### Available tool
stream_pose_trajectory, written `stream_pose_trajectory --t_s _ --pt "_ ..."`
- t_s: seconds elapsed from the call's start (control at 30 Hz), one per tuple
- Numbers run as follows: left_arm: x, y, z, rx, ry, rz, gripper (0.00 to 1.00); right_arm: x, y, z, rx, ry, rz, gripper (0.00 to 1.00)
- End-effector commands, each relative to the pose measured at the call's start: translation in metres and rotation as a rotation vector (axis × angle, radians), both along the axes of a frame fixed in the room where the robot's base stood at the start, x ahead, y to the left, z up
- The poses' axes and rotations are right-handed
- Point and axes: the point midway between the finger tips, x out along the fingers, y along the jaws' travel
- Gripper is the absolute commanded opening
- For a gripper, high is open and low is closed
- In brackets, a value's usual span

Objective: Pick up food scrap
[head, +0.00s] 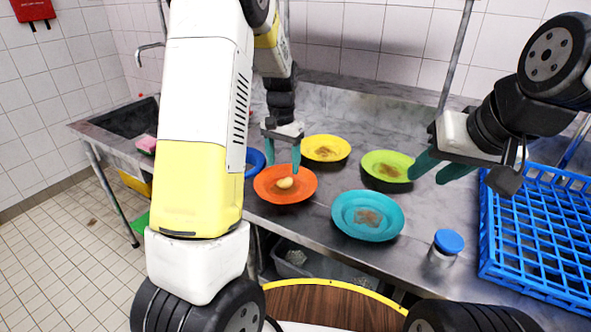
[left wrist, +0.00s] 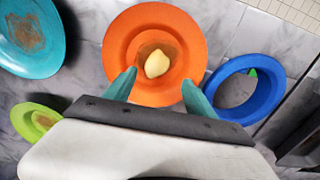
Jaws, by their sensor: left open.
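The food scrap, a pale yellow lump (head: 285,183), lies in the middle of the orange plate (head: 270,196) on the steel counter. In the left wrist view the scrap (left wrist: 157,63) sits on a brown smear inside the orange plate (left wrist: 120,48). My left gripper (head: 283,166) is open above the orange plate, and nothing is between its teal fingers. In the left wrist view its fingertips (left wrist: 159,80) are on either side of the plate's near part, with the scrap just beyond them. My right gripper (head: 430,172) is open and empty near the green plate.
Yellow (head: 341,148), green (head: 397,160) and turquoise (head: 345,218) plates with brown smears stand close by. A blue ring-shaped item (left wrist: 276,83) is beside the orange plate. A blue-capped jar (head: 444,247) and blue rack (head: 545,280) are at right; a sink (head: 115,122) is at left.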

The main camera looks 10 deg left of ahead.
Motion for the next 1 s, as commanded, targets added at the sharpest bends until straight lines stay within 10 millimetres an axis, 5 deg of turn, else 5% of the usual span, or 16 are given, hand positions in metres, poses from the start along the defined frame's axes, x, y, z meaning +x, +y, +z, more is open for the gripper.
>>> stream_pose_trajectory --t_s 0.37,0.67,1.0 --pt "-0.006 -0.004 -0.051 0.000 0.002 0.002 0.64 0.000 0.000 0.000 0.000 0.000 0.000 0.36" --pt "-0.006 -0.004 -0.057 -0.001 -0.001 0.002 0.64 0.000 0.000 0.000 0.000 0.000 0.000 0.36" --pt "-0.006 -0.004 -0.057 -0.001 -0.001 0.001 0.01 0.000 0.000 0.000 0.000 0.000 0.000 0.36"
